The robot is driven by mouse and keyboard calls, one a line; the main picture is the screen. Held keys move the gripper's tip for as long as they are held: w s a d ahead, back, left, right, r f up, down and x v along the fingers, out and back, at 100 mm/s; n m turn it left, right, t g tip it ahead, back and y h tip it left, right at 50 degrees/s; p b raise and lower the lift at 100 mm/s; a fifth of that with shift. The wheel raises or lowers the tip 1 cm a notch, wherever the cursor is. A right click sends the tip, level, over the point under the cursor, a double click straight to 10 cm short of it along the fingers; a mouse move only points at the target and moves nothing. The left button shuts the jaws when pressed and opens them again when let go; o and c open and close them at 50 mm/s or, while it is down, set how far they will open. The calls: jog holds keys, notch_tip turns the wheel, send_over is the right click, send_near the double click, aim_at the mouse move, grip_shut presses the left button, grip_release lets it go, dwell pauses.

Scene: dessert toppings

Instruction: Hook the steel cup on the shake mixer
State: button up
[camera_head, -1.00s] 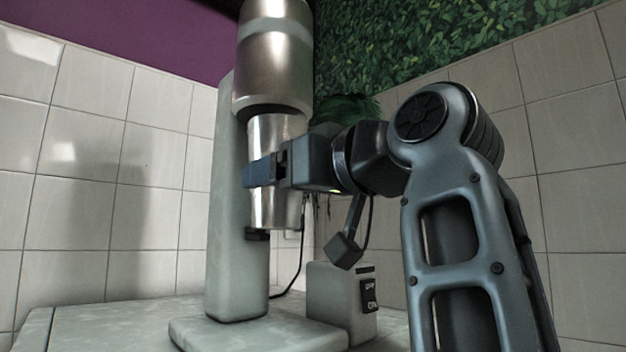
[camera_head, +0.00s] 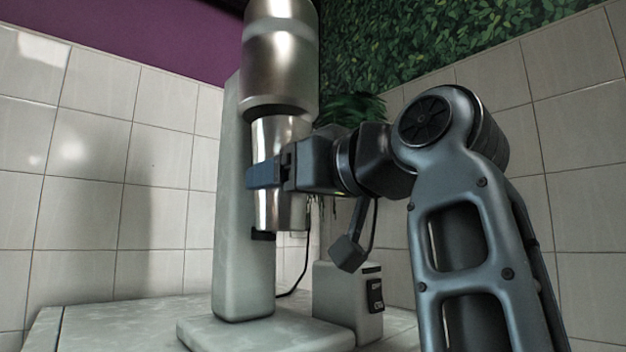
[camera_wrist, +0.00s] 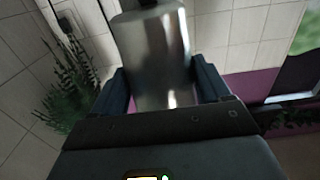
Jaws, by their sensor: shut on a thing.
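The steel cup (camera_head: 272,207) is upright against the front of the shake mixer (camera_head: 232,262), with its top directly under the mixer's steel motor head (camera_head: 280,60). A small dark ledge (camera_head: 263,235) on the mixer column is by the cup's lower end. My gripper (camera_head: 264,174) is shut on the cup around its middle, coming from the right. In the wrist view the cup (camera_wrist: 157,60) stands between the two blue fingers of my gripper (camera_wrist: 165,85). The cup's rim is hidden at the motor head, and I cannot tell whether it is hooked.
A grey switch box (camera_head: 347,298) stands right of the mixer base (camera_head: 265,335) on a pale counter (camera_head: 110,318). A black cord (camera_head: 300,275) runs behind the column to the wall. A plant (camera_head: 350,108) is behind my wrist. Tiled walls close off the back.

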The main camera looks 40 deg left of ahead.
dwell(0.3)
jog(key=o, duration=1.4)
jog(key=shift+f, duration=0.15)
jog(key=shift+c, duration=0.2)
jog(key=shift+d, duration=0.15)
jog(key=d+b, duration=0.1)
jog(key=d, duration=0.9)
jog(key=shift+s+d, duration=0.4)
jog(key=shift+s, duration=0.05)
